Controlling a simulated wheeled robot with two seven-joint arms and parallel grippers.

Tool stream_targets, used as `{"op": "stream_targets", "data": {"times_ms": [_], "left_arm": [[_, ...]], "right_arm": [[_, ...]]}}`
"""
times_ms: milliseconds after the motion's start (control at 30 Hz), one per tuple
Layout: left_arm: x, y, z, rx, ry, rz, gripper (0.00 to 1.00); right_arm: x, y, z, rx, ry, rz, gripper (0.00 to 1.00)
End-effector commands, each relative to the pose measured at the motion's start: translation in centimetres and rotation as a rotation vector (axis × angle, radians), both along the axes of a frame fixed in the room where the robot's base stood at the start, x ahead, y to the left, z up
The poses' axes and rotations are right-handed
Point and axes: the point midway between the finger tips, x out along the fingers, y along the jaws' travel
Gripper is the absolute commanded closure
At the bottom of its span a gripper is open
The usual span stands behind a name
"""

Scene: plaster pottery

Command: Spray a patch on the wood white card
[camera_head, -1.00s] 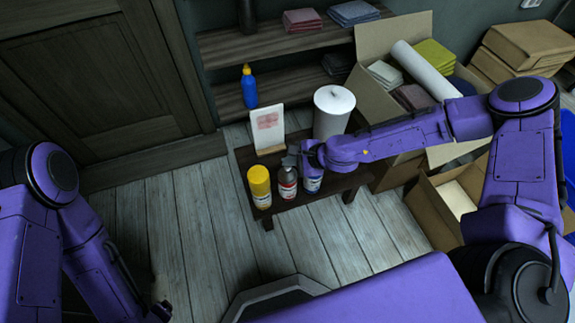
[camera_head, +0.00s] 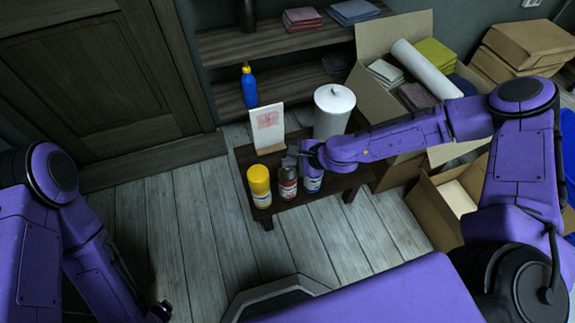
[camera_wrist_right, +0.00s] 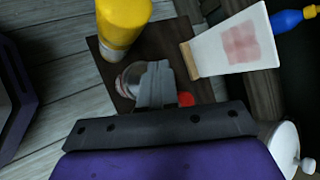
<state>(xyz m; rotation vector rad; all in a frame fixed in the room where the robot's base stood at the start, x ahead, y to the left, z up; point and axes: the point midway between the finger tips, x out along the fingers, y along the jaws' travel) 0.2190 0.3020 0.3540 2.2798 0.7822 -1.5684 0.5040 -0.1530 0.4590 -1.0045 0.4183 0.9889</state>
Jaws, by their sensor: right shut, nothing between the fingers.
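A white card (camera_head: 267,118) with a pale red patch stands in a wooden base on a low dark table (camera_head: 243,157); it also shows in the right wrist view (camera_wrist_right: 215,52). In front of it stand a yellow can (camera_head: 259,186), a grey can with a red-and-white label (camera_head: 287,185) and a blue-and-white can (camera_head: 312,185). My right gripper (camera_head: 290,160) is shut and empty, just above the grey can's top; whether they touch is unclear. In the right wrist view its fingers (camera_wrist_right: 157,88) partly cover that can. My left gripper (camera_head: 161,311) is low at left, its jaws unclear.
A white lidded canister (camera_head: 334,110) stands on the table behind my right forearm. A blue bottle with a yellow cap (camera_head: 249,87) stands beyond the card. Open cardboard boxes (camera_head: 447,205) crowd the right. The plank floor (camera_head: 205,240) at left is clear.

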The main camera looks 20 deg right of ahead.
Motion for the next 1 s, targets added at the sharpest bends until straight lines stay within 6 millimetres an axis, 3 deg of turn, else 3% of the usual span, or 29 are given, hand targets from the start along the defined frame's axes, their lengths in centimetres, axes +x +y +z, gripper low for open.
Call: {"op": "stream_targets", "data": {"times_ms": [767, 1000], "left_arm": [[0.0, 0.0, 0.5, 0.0, 0.0, 0.0, 0.18], [0.0, 0.0, 2.4, 0.0, 0.0, 0.0, 0.18]], "right_arm": [[0.0, 0.0, 0.6, 0.0, 0.0, 0.0, 1.0], [0.0, 0.0, 2.7, 0.0, 0.0, 0.0, 1.0]]}}
